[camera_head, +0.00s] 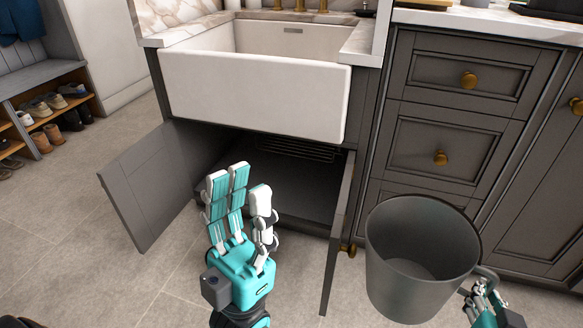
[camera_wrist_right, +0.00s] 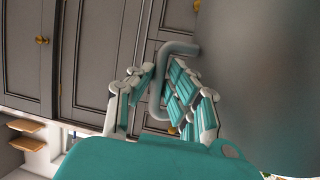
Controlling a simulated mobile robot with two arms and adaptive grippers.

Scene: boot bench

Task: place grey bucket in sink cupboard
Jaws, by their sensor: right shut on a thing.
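The grey bucket (camera_head: 418,255) is upright and empty in the head view, in front of the drawers right of the sink cupboard. My right gripper (camera_head: 486,300) is shut on its side handle; the right wrist view shows the fingers (camera_wrist_right: 165,100) around the handle (camera_wrist_right: 158,85), with the bucket wall (camera_wrist_right: 265,70) filling the right side. The sink cupboard (camera_head: 280,178) stands open below the white sink, its left door (camera_head: 150,180) and right door (camera_head: 338,240) swung outward. My left gripper (camera_head: 240,200) is open and empty, in front of the cupboard opening.
A wire rack (camera_head: 300,148) shows at the back of the cupboard, whose visible floor is otherwise bare. The open right door stands between the bucket and the opening. Drawers (camera_head: 455,150) with brass knobs are behind the bucket. A shoe bench (camera_head: 45,100) is far left. The tiled floor is clear.

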